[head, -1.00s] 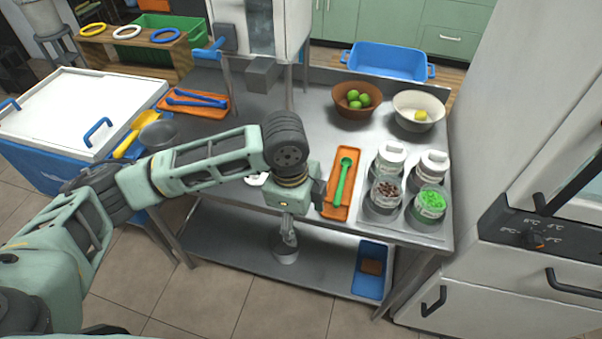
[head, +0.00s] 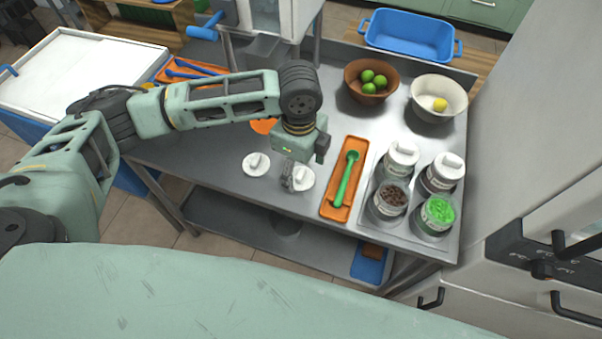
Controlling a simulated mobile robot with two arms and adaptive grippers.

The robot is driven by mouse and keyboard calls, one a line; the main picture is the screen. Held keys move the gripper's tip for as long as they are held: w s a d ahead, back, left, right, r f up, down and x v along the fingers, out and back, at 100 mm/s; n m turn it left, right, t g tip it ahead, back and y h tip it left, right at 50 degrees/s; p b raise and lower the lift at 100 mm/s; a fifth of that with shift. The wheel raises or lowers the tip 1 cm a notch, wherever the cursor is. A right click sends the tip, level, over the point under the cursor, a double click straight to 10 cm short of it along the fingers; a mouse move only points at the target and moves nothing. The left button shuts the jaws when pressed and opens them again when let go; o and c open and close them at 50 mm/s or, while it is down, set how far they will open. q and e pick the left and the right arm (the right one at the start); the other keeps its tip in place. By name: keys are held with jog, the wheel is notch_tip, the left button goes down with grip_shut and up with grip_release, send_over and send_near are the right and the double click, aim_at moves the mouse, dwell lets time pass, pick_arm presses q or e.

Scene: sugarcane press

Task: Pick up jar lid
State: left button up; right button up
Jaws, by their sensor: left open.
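Two white round jar lids with raised handles lie on the steel table: one lid (head: 256,165) is at the left, the other lid (head: 304,180) is at the right. My left gripper (head: 288,178) is open and points down. Its fingers are at the left side of the right lid and hide part of it; I cannot tell whether they touch it. Two open jars stand at the right, one with brown pieces (head: 389,202) and one with green pieces (head: 437,214). Behind them stand two jars with white lids (head: 402,156) (head: 445,170). My right gripper is out of view.
An orange tray (head: 334,208) with a green spoon (head: 346,178) lies between the lids and the jars. A brown bowl of limes (head: 357,88) and a white bowl (head: 428,106) stand behind. The fridge (head: 500,140) bounds the right side.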

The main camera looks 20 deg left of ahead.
aim_at(299, 174)
pick_arm(q)
jog(key=f, duration=0.4)
jog(key=shift+w+a, duration=0.15)
jog(key=shift+w, duration=0.2)
jog(key=shift+s+r, duration=0.1)
jog(key=c, duration=0.8)
